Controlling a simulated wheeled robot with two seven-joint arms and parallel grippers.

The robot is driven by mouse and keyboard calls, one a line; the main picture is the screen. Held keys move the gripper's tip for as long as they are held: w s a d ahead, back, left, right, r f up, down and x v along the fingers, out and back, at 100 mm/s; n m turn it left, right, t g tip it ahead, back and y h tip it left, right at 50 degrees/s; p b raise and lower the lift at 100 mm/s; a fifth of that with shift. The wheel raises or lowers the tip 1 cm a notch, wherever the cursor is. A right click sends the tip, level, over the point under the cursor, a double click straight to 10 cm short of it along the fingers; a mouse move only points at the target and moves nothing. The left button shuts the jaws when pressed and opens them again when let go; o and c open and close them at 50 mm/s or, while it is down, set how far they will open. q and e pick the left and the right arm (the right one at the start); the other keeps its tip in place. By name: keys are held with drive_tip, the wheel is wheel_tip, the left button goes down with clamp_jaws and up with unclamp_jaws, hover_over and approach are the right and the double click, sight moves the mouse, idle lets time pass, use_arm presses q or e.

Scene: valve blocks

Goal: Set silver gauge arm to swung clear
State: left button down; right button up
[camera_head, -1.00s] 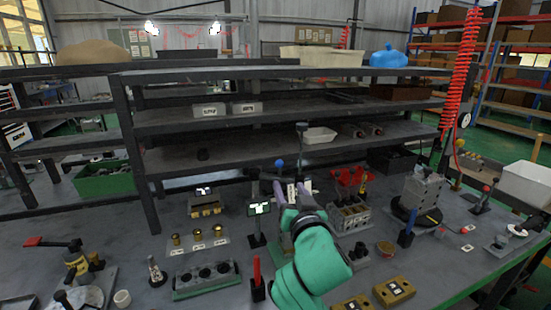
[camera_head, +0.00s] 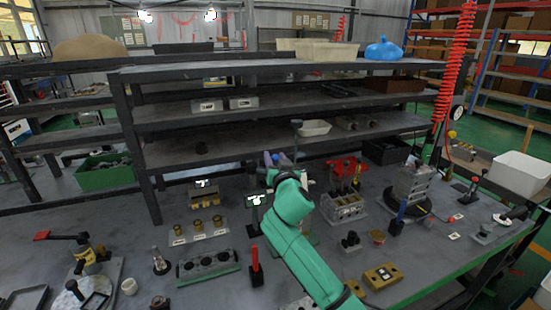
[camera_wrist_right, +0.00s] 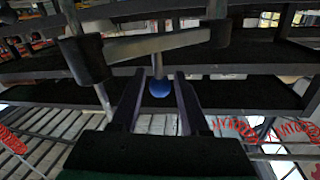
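My right gripper (camera_head: 272,158) is at the back middle of the bench, in front of the shelf. My green wrist hides much of what stands there. In the right wrist view its two dark fingers (camera_wrist_right: 160,80) are apart. A blue ball knob (camera_wrist_right: 160,88) on a thin silver rod shows between them; I cannot tell whether they touch it. A flat silver bar (camera_wrist_right: 155,45), probably the gauge arm, runs across above the knob between dark cylindrical parts. In the head view this bar is hidden or too small to make out. My left gripper is out of view.
A grey block with several holes (camera_head: 207,267) and a red-handled upright (camera_head: 256,266) stand in front. A grey slotted block (camera_head: 343,208) stands right of my arm. The dark shelf (camera_head: 270,69) rises behind. Yellow blocks (camera_head: 382,276) lie at the front right.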

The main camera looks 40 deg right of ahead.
clamp_jaws()
idle(1.2)
